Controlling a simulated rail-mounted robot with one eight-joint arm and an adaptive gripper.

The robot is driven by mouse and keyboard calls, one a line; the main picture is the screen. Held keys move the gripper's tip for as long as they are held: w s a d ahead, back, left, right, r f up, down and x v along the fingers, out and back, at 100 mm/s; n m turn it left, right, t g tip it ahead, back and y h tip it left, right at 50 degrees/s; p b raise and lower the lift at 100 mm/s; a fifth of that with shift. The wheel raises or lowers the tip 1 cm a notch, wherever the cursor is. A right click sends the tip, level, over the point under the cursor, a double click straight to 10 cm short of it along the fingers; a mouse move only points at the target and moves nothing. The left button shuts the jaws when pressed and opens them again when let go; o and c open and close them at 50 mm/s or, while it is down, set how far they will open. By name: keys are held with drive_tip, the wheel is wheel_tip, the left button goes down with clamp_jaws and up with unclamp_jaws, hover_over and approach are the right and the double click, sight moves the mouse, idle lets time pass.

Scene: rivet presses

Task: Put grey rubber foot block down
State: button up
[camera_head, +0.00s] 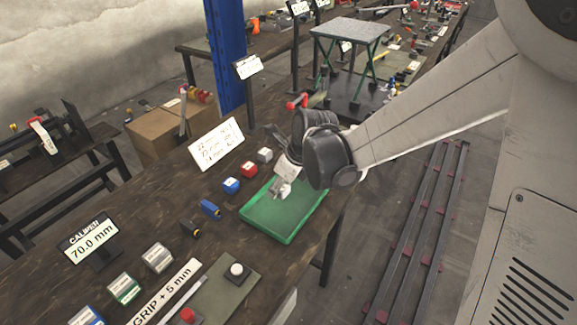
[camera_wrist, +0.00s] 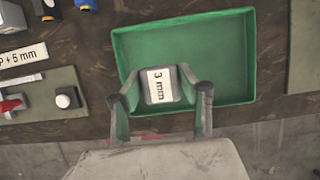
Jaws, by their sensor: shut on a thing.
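My gripper (camera_wrist: 159,80) is shut on the grey rubber foot block (camera_wrist: 161,92), which carries a white label reading "3 mm". One finger is on each side of it. The block is over the near part of a green tray (camera_wrist: 222,52), inside its outline; whether it touches the floor of the tray I cannot tell. In the head view my gripper (camera_head: 284,183) points down over the far end of the same tray (camera_head: 290,222). There the block is small and partly hidden by the gripper. The tray looks otherwise empty.
A row of small blocks, among them a red block (camera_head: 249,170), a blue block (camera_head: 231,186) and a grey block (camera_head: 265,155), stands left of the tray. A white sign (camera_head: 216,144) stands behind them. An olive mat (camera_head: 225,290) with a white knob lies nearer.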

hover_over(292, 196)
wheel_tip(292, 196, down, 4)
drive_tip(key=shift+f, duration=2.2)
drive_tip(key=shift+f, duration=0.15)
drive_tip(key=o, duration=1.2)
drive_tip(key=shift+c, duration=0.2)
